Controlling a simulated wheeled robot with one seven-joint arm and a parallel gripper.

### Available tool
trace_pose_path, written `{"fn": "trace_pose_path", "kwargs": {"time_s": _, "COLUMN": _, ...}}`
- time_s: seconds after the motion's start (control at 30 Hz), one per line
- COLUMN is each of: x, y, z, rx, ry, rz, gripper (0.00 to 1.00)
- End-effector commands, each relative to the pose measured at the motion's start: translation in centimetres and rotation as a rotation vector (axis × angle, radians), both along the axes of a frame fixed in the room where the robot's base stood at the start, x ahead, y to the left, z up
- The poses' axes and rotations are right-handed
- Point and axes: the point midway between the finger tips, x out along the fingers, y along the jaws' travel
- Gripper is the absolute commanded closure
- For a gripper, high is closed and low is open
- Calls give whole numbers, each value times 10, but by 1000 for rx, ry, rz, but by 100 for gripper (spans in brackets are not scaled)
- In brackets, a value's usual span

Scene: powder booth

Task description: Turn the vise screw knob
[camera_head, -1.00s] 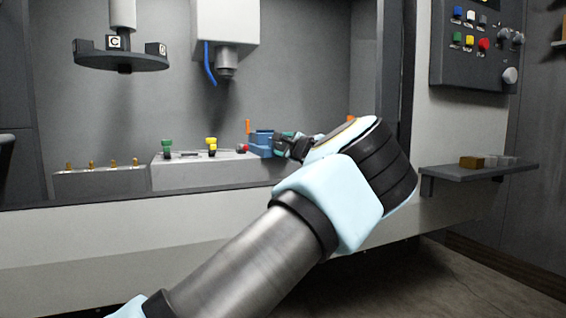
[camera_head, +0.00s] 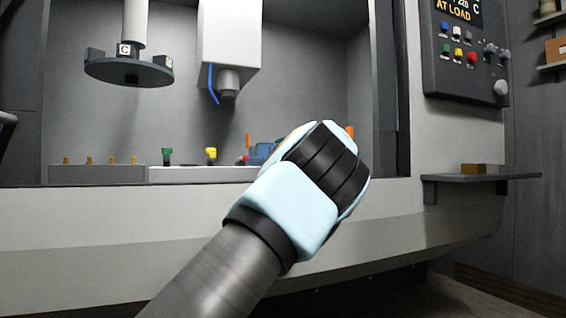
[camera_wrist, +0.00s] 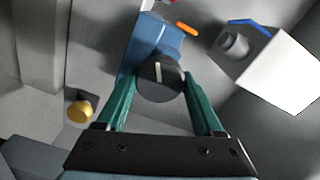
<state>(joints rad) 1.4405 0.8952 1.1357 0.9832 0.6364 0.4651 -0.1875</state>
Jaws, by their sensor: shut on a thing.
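The vise screw knob (camera_wrist: 160,82) is a round dark knob with a white line on its face, in the middle of the wrist view. It sits at the near end of the blue vise (camera_wrist: 155,45). My gripper (camera_wrist: 162,90) has its two green fingers on either side of the knob, shut on it. The white line runs nearly upright in the wrist view. In the head view, part of the blue vise (camera_head: 263,150) shows behind my arm; the knob and fingertips are hidden there by my wrist.
Green (camera_head: 167,156) and yellow (camera_head: 211,155) fittings stand left of the vise. A white spindle housing (camera_head: 230,45) and a round tool carousel (camera_head: 128,70) hang above. A control panel (camera_head: 465,50) and a shelf (camera_head: 480,178) are at the right. An orange piece (camera_wrist: 187,29) lies near the vise.

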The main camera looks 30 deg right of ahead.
Motion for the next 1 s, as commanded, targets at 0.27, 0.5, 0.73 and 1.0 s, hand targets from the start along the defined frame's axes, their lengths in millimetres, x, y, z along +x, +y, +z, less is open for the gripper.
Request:
{"fn": "trace_pose_path", "kwargs": {"time_s": 0.27, "x": 0, "y": 1, "z": -3, "rx": -116, "ry": 15, "rz": 2, "gripper": 87}}
{"fn": "trace_pose_path", "kwargs": {"time_s": 0.5, "x": 0, "y": 0, "z": -1, "rx": -150, "ry": 20, "rz": 2, "gripper": 87}}
{"fn": "trace_pose_path", "kwargs": {"time_s": 0.73, "x": 0, "y": 0, "z": -1, "rx": -152, "ry": 20, "rz": 2, "gripper": 87}}
{"fn": "trace_pose_path", "kwargs": {"time_s": 1.0, "x": 0, "y": 0, "z": -1, "rx": -151, "ry": 20, "rz": 2, "gripper": 16}}
